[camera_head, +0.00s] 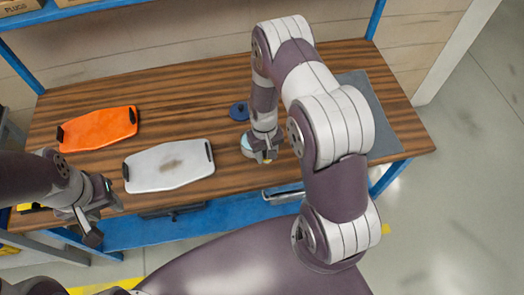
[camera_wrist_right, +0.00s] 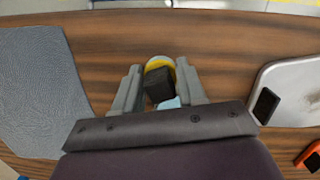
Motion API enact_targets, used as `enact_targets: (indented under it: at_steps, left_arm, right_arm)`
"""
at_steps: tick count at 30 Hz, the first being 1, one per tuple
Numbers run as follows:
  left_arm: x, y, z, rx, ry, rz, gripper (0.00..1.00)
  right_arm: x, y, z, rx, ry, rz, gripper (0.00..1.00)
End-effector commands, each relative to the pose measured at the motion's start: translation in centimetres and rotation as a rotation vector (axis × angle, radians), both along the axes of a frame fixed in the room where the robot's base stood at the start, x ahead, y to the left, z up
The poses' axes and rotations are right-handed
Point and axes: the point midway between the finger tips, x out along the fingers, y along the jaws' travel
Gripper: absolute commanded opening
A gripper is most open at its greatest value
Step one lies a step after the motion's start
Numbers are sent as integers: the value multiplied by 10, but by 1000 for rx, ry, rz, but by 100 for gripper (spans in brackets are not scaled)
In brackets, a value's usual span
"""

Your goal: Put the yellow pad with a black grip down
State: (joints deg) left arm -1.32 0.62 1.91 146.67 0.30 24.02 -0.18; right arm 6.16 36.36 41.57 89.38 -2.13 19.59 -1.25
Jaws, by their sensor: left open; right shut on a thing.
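The yellow pad (camera_wrist_right: 160,64) with its black grip (camera_wrist_right: 157,84) is between the fingers of my right gripper (camera_wrist_right: 160,80) in the right wrist view. That gripper is shut on the pad. In the head view, my right gripper (camera_head: 265,155) is over the front part of the wooden table, and only a sliver of the yellow pad (camera_head: 266,161) shows. I cannot tell whether the pad touches the table. My left gripper (camera_head: 104,216) is open and empty at the table's front left.
A light blue round thing (camera_head: 247,146) is close beside my right gripper, partly hidden. A dark blue disc (camera_head: 239,111) lies behind it. A whitish tray (camera_head: 168,167) and an orange tray (camera_head: 98,128) lie left. A grey mat (camera_head: 378,112) covers the table's right end.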

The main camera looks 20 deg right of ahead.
Motion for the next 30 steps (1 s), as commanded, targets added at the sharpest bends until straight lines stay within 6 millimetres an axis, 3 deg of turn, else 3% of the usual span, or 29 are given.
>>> enact_targets:
  at_steps: [5,12,23,24,25,26,30]
  left_arm:
    - [0,0,4,0,1,0,43]
    - [0,0,14,0,0,0,43]
    - [0,0,8,0,0,0,43]
    - [0,0,9,0,1,0,43]
    - [0,0,9,0,1,0,43]
    - [0,0,9,0,1,0,43]
    - [0,0,9,0,0,0,43]
  right_arm:
    - [12,-4,-10,0,2,0,16]
    - [13,-4,-47,0,1,-1,16]
    - [13,-4,-54,0,0,-2,16]
    - [13,-4,-52,0,0,-2,50]
    - [13,-4,-52,0,0,-2,60]
    - [13,-4,-52,0,0,-2,66]
    - [13,-4,-52,0,0,-2,66]
